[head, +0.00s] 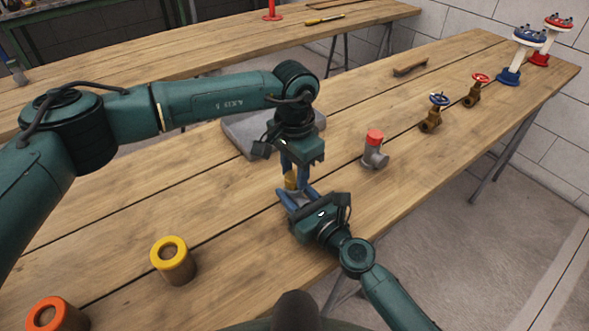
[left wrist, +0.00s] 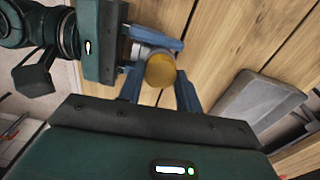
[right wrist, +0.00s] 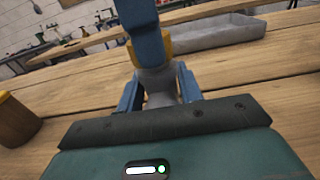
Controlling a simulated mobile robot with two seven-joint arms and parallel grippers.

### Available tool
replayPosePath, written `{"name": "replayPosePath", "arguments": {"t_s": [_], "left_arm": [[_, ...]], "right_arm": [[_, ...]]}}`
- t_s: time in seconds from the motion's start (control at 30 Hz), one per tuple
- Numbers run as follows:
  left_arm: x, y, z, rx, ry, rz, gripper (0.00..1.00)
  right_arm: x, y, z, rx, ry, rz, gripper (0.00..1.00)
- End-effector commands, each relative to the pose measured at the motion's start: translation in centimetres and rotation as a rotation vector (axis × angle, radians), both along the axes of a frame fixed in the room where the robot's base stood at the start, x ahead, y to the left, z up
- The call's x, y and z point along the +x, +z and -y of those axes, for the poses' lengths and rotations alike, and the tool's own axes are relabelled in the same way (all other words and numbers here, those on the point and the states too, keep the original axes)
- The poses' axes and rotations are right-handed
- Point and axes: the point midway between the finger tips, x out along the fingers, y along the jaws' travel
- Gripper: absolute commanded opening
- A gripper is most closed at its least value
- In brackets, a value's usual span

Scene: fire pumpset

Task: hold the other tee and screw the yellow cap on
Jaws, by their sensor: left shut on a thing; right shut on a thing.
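The yellow cap (head: 291,182) sits between the fingers of my left gripper (head: 292,174), which is shut on it from above. In the left wrist view the cap (left wrist: 160,70) shows as a round yellow end between the blue fingertips. My right gripper (head: 297,198) is shut on a grey tee (right wrist: 158,85), held above the bench. The cap (right wrist: 167,44) is at the tee's upper end, partly hidden by a left finger; I cannot tell how far it is threaded on. Another grey tee (head: 376,158) with a red cap (head: 375,136) stands upright on the bench to the right.
A grey tray (head: 240,135) lies behind my grippers. Cylinders with yellow (head: 168,252) and orange (head: 50,313) tops stand front left. Brass valves with blue (head: 439,99) and red (head: 481,78) handwheels, a brush (head: 410,67) and flanged pieces (head: 524,50) are farther right.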

Motion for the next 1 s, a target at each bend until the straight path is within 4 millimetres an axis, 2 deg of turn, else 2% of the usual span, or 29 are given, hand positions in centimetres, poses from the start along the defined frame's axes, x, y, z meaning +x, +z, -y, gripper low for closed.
{"name": "replayPosePath", "arguments": {"t_s": [0.03,0.07,0.3,0.63,0.9,1.0], "left_arm": [[0.0,0.1,0.0,-0.001,0.000,-0.001,0.12],[0.0,0.1,0.0,-0.001,0.000,-0.001,0.37],[0.0,0.0,0.0,-0.001,0.001,-0.001,0.56],[0.0,0.5,0.0,-0.001,0.002,0.001,0.56],[0.1,4.0,0.0,-0.001,0.003,0.002,0.56],[0.0,4.5,0.0,-0.001,0.003,0.001,0.56]], "right_arm": [[0.0,-0.1,0.1,-0.001,-0.002,-0.002,0.00],[0.0,-0.1,0.1,-0.001,-0.002,-0.002,0.00],[0.0,-0.1,0.1,-0.001,-0.001,-0.002,0.00],[0.0,-0.1,0.1,-0.001,-0.001,-0.002,0.00],[0.0,-0.1,0.1,-0.001,-0.001,-0.002,0.00],[0.0,-0.1,0.0,-0.001,-0.001,-0.002,0.00]]}}
